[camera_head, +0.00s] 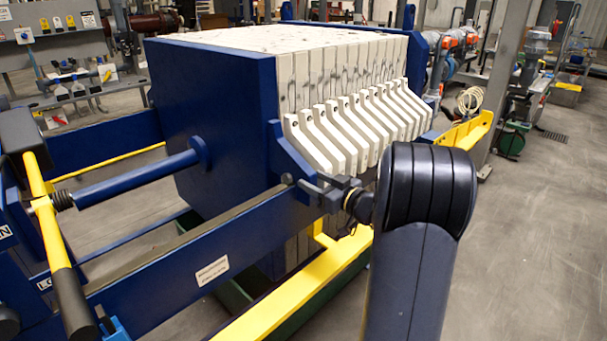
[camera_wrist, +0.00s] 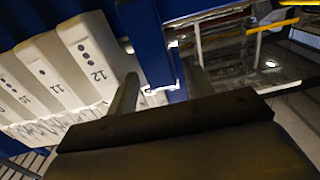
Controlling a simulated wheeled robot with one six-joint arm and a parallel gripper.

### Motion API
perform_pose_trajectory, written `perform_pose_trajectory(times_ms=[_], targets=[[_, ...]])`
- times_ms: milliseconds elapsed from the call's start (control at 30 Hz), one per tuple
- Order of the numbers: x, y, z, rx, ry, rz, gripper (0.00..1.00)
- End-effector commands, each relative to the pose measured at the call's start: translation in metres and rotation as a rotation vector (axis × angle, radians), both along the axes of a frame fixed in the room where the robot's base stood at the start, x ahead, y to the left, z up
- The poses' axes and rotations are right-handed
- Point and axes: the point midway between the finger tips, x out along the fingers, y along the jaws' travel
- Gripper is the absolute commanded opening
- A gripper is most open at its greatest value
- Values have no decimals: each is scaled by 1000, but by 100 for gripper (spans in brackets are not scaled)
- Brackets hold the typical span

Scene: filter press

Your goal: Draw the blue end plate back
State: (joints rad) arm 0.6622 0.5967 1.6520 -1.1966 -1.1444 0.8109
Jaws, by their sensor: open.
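The blue end plate (camera_head: 215,120) stands upright against the near end of the white plate stack (camera_head: 340,65) in the head view. A blue arm (camera_head: 288,160) sticks out from its right side over the side rail (camera_head: 200,262). My gripper (camera_head: 318,188) is at that arm, at rail height; my arm partly hides the rail and stack behind it. In the wrist view, my gripper's two fingers (camera_wrist: 162,72) are apart, with the blue arm of the plate (camera_wrist: 150,38) between them. I cannot tell whether either finger touches it. White plate 12 (camera_wrist: 90,60) is just left of the fingers.
A blue rod (camera_head: 135,180) reaches the end plate's face from the left, near a yellow lever with black ends (camera_head: 45,220). A yellow bar (camera_head: 300,290) runs low along the near side. The floor at right (camera_head: 530,230) is clear.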

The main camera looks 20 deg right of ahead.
Motion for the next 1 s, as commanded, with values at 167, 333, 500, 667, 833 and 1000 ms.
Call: perform_pose_trajectory(times_ms=[167, 333, 500, 667, 833, 1000], targets=[[28, 11, 0, 0, 0, 2, 49], [42, 15, 0, 0, -1, 0, 49], [45, 16, 0, 0, 0, -2, 49], [45, 16, 0, 0, 0, -2, 49], [45, 16, 0, 0, 0, -2, 35], [45, 16, 0, 0, 0, -2, 21]])
